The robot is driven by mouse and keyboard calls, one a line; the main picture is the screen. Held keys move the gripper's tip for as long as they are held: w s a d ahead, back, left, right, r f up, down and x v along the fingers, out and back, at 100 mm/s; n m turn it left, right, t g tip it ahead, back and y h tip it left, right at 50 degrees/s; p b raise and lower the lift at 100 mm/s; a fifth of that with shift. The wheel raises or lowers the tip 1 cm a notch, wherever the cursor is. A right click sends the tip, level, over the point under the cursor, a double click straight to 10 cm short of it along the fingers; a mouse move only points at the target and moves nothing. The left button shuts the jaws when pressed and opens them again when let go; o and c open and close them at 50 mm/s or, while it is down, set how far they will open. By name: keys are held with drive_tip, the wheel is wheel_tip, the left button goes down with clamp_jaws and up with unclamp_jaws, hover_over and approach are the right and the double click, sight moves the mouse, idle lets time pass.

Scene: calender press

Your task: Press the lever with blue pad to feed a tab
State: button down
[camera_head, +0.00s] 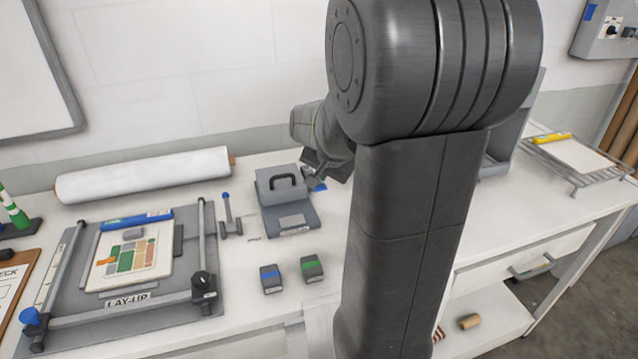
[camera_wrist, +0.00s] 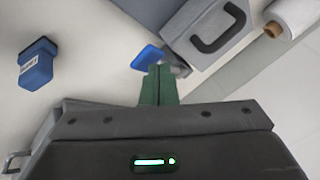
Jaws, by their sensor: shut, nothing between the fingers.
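The grey dispenser (camera_head: 279,190) with a dark handle stands on the bench, left of my arm; it also shows at the top right of the wrist view (camera_wrist: 205,38). Its blue pad (camera_wrist: 147,57) sticks out beside it on a short grey lever (camera_wrist: 178,66). In the head view only a bit of the blue pad (camera_head: 320,187) shows below my gripper (camera_head: 314,172). In the wrist view my green fingers (camera_wrist: 159,70) are shut and empty, with their tips at the pad's near edge. I cannot tell whether they touch it.
A blue labelled block (camera_wrist: 37,63) lies left in the wrist view. Blue-banded (camera_head: 271,278) and green-banded (camera_head: 312,268) blocks stand before the dispenser. A blue-knobbed lever (camera_head: 228,213) and lay-up frame (camera_head: 125,262) are left; a white roll (camera_head: 143,174) lies behind.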

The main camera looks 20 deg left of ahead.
drive_tip(key=shift+s+d+f+b, duration=0.15)
drive_tip(key=shift+f+b, duration=0.4)
drive_tip(key=shift+f, duration=0.25)
idle(0.5)
idle(0.5)
drive_tip(key=shift+w+a+r+p, duration=0.15)
drive_tip(key=shift+w+r+p, duration=0.05)
drive_tip(key=shift+r+p, duration=0.6)
drive_tip(key=shift+w+a+r+p, duration=0.15)
drive_tip(key=shift+r+p, duration=0.4)
drive_tip(key=shift+r, duration=0.4)
drive_tip(key=r+p, duration=0.2)
drive_tip(key=r, duration=0.1)
drive_tip(key=w+r+p, duration=0.1)
drive_tip(key=r, duration=0.1)
drive_tip(key=shift+a+p, duration=0.35)
drive_tip(key=shift+p, duration=0.05)
drive_tip(key=shift+f, duration=0.1)
